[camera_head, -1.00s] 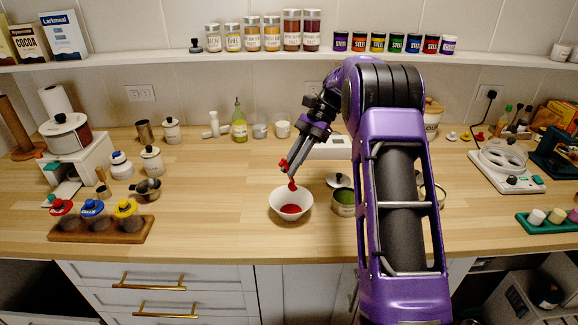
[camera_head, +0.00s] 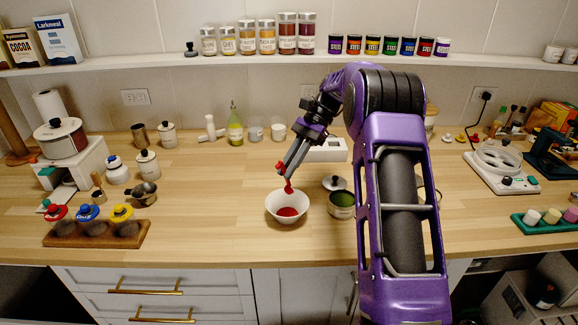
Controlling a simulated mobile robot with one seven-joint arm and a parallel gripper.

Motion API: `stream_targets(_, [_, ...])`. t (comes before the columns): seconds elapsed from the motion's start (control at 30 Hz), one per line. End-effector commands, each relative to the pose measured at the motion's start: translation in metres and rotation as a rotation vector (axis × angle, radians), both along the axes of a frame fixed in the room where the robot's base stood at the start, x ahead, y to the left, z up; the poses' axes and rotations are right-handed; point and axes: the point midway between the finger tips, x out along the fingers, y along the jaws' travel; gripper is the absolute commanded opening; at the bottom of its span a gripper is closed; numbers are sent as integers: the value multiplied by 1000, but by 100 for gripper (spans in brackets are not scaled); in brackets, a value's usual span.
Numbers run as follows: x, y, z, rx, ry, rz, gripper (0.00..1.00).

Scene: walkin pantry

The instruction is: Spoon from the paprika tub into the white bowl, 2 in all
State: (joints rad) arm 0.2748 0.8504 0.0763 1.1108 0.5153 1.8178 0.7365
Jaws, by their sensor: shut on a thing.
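The white bowl (camera_head: 272,211) stands on the counter with red powder (camera_head: 287,212) in its bottom. My gripper (camera_head: 284,170) is over the bowl, shut on a small red spoon (camera_head: 289,187). The spoon's lower end is just above or inside the bowl's back rim; I cannot tell if it touches or still holds powder. I cannot make out the paprika tub for sure. Right of the bowl is an open metal tub of green contents (camera_head: 342,205), and another round container (camera_head: 437,192) is mostly hidden behind my arm.
A loose lid (camera_head: 334,183) lies behind the green tub. A white box-like device (camera_head: 325,150) stands behind my gripper. A wooden rack (camera_head: 97,234) with coloured lids is at left, near a metal pot (camera_head: 143,194).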

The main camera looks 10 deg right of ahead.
Motion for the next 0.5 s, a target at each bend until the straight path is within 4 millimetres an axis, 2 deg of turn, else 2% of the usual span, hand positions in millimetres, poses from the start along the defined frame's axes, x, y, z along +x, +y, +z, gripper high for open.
stream_targets(0.17, [-4, 6, 1, -63, -43, 2, 0])
stream_targets(0.5, [-19, 28, -5, -352, -238, 7, 0])
